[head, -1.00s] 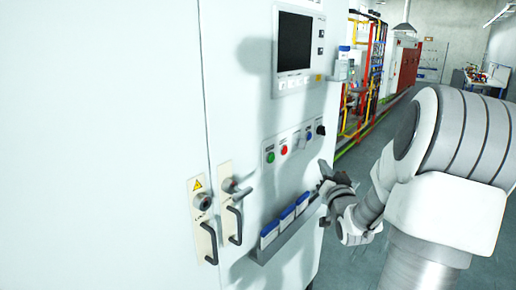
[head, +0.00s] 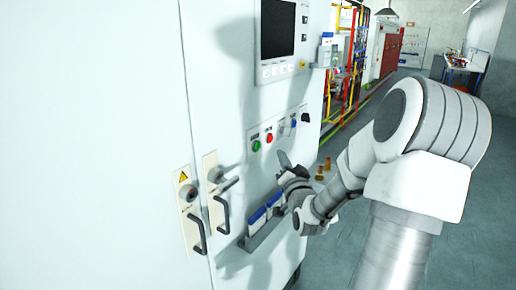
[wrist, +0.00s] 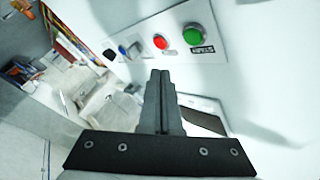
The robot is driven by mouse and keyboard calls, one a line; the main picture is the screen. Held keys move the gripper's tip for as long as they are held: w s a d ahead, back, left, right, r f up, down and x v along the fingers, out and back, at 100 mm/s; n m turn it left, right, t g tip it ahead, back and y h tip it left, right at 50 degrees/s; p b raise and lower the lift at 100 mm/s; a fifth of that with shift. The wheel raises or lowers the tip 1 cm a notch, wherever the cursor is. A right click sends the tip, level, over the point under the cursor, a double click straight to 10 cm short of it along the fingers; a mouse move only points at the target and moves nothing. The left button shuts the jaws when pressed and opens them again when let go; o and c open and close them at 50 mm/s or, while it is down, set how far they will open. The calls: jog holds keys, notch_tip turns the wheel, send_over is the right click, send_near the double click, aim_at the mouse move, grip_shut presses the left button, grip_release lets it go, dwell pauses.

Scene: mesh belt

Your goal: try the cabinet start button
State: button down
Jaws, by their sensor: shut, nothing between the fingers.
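The cabinet (head: 225,110) has a small button panel (head: 283,133) on its front. From left to right it carries a green button (head: 256,146), a red button (head: 269,138), a blue button (head: 293,123) and a black knob (head: 306,117). My gripper (head: 282,157) is shut and empty, below the red and blue buttons and apart from them. In the wrist view, the shut fingers (wrist: 159,76) point toward the panel, short of the red button (wrist: 160,42). The green button (wrist: 194,34) is to its right, with a dark label whose text I cannot read.
Two door handles (head: 220,213) (head: 197,233) stand out at the left. A screen (head: 279,29) is above. Open floor (head: 345,240) lies right of the cabinet.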

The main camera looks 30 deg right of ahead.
aim_at(260, 145)
jog(key=shift+w+a+b, duration=0.2)
jog(key=shift+w+a, duration=0.15)
jog(key=shift+w, duration=0.45)
jog(key=shift+w+a+b, duration=0.2)
jog(key=shift+w+a, duration=0.1)
jog(key=shift+w, duration=0.5)
jog(key=shift+w+a+b, duration=0.2)
jog(key=shift+w+a, duration=0.15)
jog(key=shift+w, duration=0.45)
jog(key=shift+w, duration=0.1)
jog(key=shift+w+a+b, duration=0.15)
jog(key=shift+w+b, duration=0.15)
jog(key=shift+b, duration=0.05)
jog(key=shift+w+a+b, duration=0.2)
jog(key=shift+w+b, duration=0.1)
jog(key=shift+w, duration=0.15)
dwell(1.0)
jog(key=shift+s, duration=0.1)
jog(key=shift+s+d, duration=0.3)
jog(key=shift+s, duration=0.4)
